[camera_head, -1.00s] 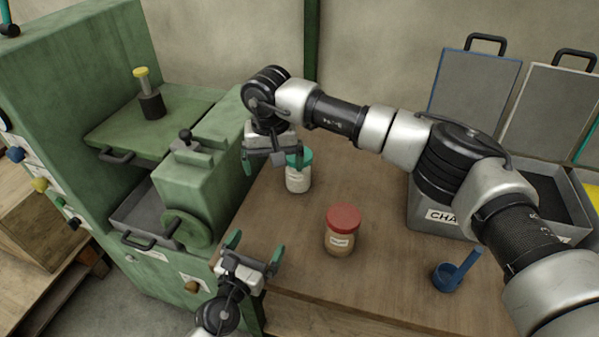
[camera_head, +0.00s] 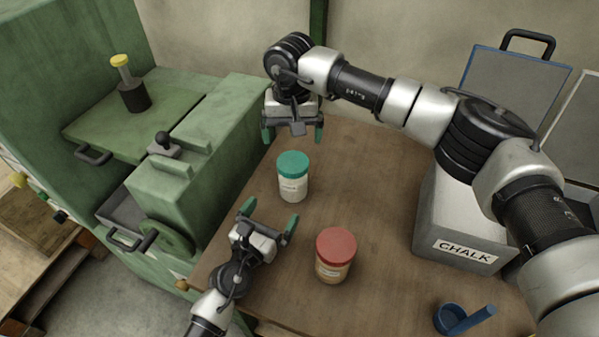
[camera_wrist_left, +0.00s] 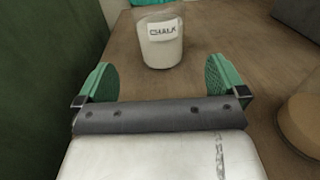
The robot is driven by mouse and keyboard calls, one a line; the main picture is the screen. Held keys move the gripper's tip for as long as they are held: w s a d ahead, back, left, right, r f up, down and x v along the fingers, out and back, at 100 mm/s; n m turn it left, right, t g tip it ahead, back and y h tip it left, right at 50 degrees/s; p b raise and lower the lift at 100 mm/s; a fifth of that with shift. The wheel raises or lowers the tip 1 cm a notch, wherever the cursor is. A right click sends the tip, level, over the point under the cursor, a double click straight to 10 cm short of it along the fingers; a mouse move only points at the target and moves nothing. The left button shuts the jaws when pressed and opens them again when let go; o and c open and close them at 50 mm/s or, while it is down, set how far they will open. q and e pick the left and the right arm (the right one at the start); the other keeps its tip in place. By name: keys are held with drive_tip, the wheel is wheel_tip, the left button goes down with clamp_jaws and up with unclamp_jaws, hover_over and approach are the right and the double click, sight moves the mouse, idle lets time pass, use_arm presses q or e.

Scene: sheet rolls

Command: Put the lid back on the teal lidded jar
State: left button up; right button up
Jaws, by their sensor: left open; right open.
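The teal lidded jar (camera_head: 293,188) stands upright on the table, a clear jar with pale contents and a label. Its teal lid (camera_head: 292,164) sits on top of it; I cannot tell how tightly it is seated. In the left wrist view the jar (camera_wrist_left: 161,50) stands ahead, labelled CHALK, with the lid's edge (camera_wrist_left: 150,2) at the top of the picture. My left gripper (camera_head: 268,217) is open and empty, in front of the jar and apart from it. My right gripper (camera_head: 292,137) is open and empty, above and behind the jar, clear of the lid.
A jar with a red lid (camera_head: 336,246) stands to the right of my left gripper. A grey CHALK bin (camera_head: 464,250) and a blue scoop (camera_head: 452,318) are farther right. The green machine (camera_head: 185,170) borders the table's left side. Bare table (camera_head: 375,185) lies right of the teal-lidded jar.

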sight(292, 181)
use_arm(q)
drive_tip(key=shift+s, duration=0.1)
use_arm(e)
drive_tip(key=shift+s+r, duration=0.1)
use_arm(q)
drive_tip(key=x, duration=1.1)
drive_tip(key=shift+c, duration=0.5)
drive_tip(key=shift+a, duration=0.1)
drive_tip(key=c, duration=1.4)
drive_tip(key=shift+c, duration=0.7)
use_arm(e)
drive_tip(key=shift+a+m, duration=0.1)
drive_tip(key=shift+m, duration=0.5)
drive_tip(key=m, duration=0.3)
